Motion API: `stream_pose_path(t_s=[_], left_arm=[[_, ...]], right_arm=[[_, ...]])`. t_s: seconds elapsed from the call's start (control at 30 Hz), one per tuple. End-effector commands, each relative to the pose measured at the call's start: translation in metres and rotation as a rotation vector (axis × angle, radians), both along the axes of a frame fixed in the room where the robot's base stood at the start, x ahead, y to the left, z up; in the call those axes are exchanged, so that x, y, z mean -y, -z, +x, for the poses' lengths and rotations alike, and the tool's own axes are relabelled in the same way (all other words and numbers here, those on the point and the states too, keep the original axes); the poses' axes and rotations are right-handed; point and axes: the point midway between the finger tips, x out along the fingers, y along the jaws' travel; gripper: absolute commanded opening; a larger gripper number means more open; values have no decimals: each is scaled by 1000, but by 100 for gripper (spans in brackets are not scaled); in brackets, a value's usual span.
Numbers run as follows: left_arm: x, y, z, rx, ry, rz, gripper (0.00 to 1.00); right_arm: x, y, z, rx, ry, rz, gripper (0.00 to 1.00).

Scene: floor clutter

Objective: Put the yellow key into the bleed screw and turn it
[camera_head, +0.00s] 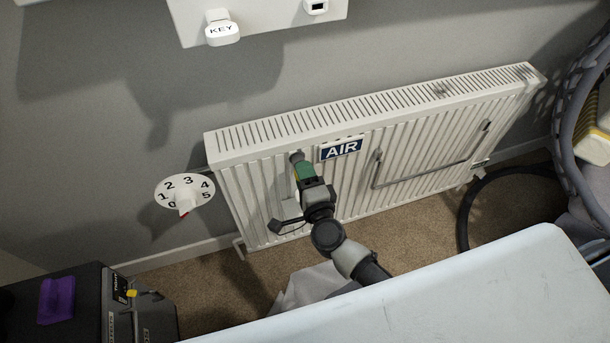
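My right gripper (303,172) is at the upper front of the white radiator (250,190), just left of the blue AIR label (342,149). Its green-coloured end points away from me at a small grey round fitting (297,157), which may be the bleed screw. The gripper's own body hides most of its fingers, so I cannot tell whether they are open or hold the yellow key. The key itself is not clearly visible. A white holder marked KEY (221,30) is on the wall panel above; I see no yellow on it. My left gripper is not in view.
A white numbered dial (185,193) with a red pointer stands left of the radiator. A dark box (75,315) at lower left carries a purple piece (57,300) and a small yellow piece (131,293). A pale surface (480,290) fills the lower right; hoses lie at right.

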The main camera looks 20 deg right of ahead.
Motion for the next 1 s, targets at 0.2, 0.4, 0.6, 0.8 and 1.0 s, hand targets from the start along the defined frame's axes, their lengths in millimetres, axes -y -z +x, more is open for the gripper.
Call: stream_pose_path(t_s=[0.2,0.4,0.6,0.8,1.0], left_arm=[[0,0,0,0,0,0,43],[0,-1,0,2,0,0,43],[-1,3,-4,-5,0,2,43],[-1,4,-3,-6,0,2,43],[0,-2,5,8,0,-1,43]], right_arm=[[0,0,0,0,0,-1,43],[1,1,-14,-2,0,0,43],[2,1,-54,-4,0,0,43],[3,1,-90,-2,0,0,43],[4,0,-107,-1,-1,0,43]])
